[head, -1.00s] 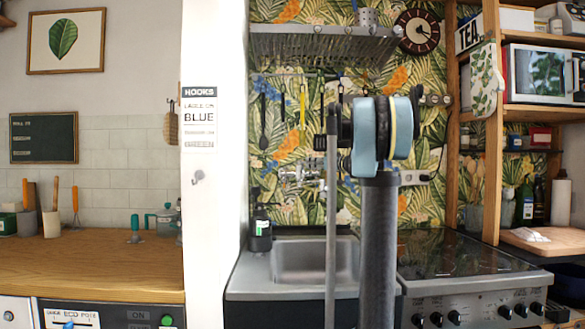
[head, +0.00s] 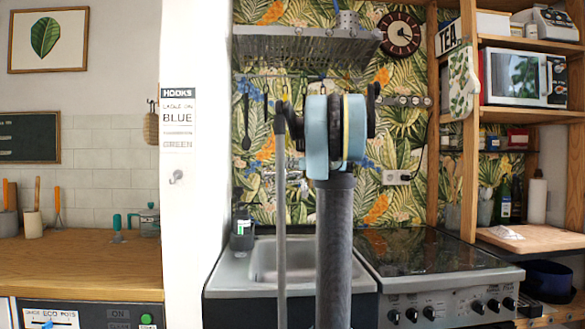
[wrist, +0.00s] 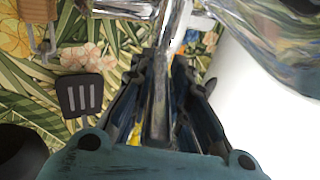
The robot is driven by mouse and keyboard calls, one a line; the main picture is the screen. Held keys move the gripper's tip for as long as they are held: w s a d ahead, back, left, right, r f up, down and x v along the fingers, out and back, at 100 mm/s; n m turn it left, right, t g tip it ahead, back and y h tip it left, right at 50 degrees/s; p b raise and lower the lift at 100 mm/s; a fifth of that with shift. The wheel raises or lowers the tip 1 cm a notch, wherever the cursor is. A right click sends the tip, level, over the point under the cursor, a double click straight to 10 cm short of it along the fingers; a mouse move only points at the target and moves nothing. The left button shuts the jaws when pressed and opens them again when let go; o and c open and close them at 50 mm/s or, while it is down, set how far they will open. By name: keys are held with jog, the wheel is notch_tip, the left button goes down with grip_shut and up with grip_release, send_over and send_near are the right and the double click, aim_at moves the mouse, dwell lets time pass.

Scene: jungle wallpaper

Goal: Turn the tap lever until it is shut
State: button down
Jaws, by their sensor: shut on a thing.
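The chrome tap lever (wrist: 161,105) shows in the wrist view as a shiny bar running down between my gripper's dark fingers. My gripper (wrist: 163,75) is shut on it, with one finger on each side. More chrome of the tap (wrist: 175,25) shows at the top of the wrist view. In the head view the tap (head: 268,184) is a small chrome shape on the leafy wall above the sink (head: 255,262), partly covered by my arm. My gripper is hidden behind my arm there.
A black slotted spatula (wrist: 80,95) hangs left of my gripper in the wrist view. A dark bottle (head: 242,236) stands at the sink's back left corner. A white wall post (head: 190,130) is left of the sink, a stove (head: 425,250) right. A metal rack (head: 300,45) hangs above.

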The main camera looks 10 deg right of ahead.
jog(key=c, duration=1.5)
grip_release()
jog(key=shift+w, duration=0.1)
jog(key=shift+v, duration=5.95)
jog(key=shift+c, duration=0.7)
